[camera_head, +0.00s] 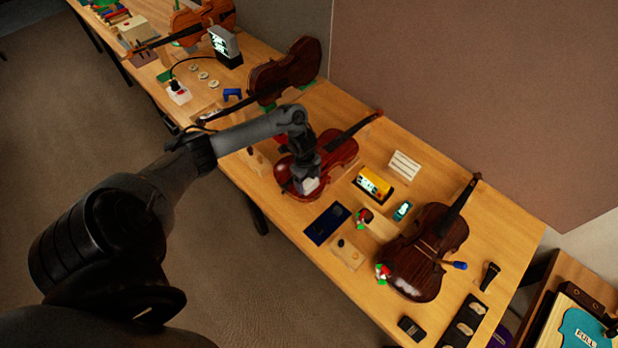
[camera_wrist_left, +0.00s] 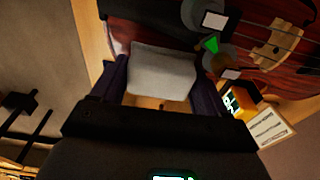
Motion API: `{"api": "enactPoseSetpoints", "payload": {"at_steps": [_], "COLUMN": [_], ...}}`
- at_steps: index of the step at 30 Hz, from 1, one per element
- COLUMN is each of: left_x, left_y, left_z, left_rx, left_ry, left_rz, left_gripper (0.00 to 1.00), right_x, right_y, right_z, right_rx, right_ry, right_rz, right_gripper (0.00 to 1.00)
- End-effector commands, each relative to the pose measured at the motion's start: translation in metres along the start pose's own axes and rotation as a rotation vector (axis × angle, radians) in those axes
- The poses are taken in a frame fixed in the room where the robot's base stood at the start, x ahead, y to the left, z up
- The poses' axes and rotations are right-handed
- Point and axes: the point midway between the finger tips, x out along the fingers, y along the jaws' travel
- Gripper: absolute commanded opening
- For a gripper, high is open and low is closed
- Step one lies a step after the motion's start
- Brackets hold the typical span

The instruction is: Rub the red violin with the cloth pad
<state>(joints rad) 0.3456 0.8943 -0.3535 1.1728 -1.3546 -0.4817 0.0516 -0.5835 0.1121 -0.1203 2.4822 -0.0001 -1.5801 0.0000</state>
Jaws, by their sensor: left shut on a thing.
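The red violin (camera_head: 340,148) lies on the bench near the middle of the head view, its neck toward the upper right. My left gripper (camera_head: 306,180) is over the violin's lower body. It is shut on the pale grey cloth pad (camera_wrist_left: 150,70), which shows between the two dark fingers in the left wrist view. The pad's light end (camera_head: 309,187) also shows in the head view. The violin's bridge (camera_wrist_left: 275,45) and strings are to the right of the pad in the wrist view. I cannot tell whether the pad touches the wood. My right gripper is not in view.
A second dark red violin (camera_head: 427,250) lies to the right, and another (camera_head: 288,70) lies behind. A yellow box (camera_head: 374,184), a blue mat (camera_head: 327,223) and a white ribbed block (camera_head: 404,166) are close by on the bench (camera_head: 420,180).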

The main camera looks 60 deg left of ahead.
Motion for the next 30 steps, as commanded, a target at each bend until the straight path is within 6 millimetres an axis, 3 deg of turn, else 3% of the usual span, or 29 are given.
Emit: {"api": "enactPoseSetpoints", "payload": {"at_steps": [4, 7, 24, 30], "left_x": [-0.007, -0.03, -0.077, -0.083], "left_y": [0.003, 0.003, 0.004, 0.005], "left_z": [-0.001, -0.002, -0.007, -0.007], "left_rx": [0.0, 0.003, -0.003, -0.004], "left_ry": [-0.001, -0.004, -0.002, -0.002], "left_rz": [0.003, -0.001, 0.001, 0.001], "left_gripper": [0.46, 0.46, 0.46, 0.46], "right_x": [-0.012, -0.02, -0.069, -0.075], "right_y": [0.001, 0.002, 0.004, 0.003], "right_z": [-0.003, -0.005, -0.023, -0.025], "right_rx": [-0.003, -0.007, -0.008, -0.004], "right_ry": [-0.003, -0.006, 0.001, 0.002], "right_rz": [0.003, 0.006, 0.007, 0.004], "right_gripper": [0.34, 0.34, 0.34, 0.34]}}
